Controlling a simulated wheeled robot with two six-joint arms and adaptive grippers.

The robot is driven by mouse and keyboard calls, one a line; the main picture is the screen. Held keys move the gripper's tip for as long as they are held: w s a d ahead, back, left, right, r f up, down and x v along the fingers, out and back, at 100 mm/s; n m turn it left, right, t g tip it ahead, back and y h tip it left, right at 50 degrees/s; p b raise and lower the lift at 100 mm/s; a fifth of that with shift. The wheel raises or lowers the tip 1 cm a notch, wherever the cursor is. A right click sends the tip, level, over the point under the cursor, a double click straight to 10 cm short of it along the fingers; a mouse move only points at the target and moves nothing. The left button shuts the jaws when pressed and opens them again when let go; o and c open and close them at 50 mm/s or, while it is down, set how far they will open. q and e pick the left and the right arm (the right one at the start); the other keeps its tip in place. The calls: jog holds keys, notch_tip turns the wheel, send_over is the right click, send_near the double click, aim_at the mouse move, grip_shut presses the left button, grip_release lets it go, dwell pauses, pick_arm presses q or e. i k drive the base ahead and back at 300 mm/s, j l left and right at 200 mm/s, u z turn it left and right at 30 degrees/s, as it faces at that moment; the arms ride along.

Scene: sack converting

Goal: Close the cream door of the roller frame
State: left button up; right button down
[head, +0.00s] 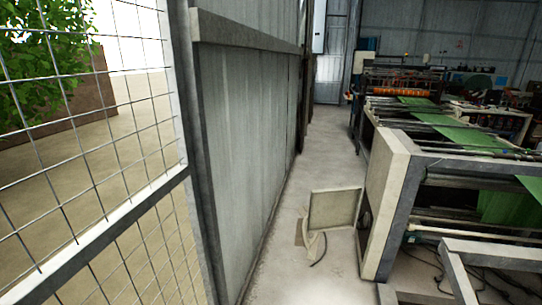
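The cream door (333,210) shows in the head view as a small flat panel low on the left side of the roller frame. It stands out from the frame's cream end panel (385,200) into the aisle, so it is open. A dark round opening or fitting shows on the frame beside it. The roller frame (430,163) carries green sheet over its rollers. Neither of my grippers is in view.
A corrugated metal wall (245,130) and a wire mesh gate (95,150) stand close on the left. A clear concrete aisle (326,150) runs between wall and machine. A cable (319,250) lies on the floor below the door. Grey frame bars (455,275) stand at the lower right.

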aim_at(333, 209)
jog(key=i+l+z, duration=0.3)
jog(key=i, duration=1.25)
jog(key=i+j+z, duration=0.3)
jog(key=i, duration=1.25)
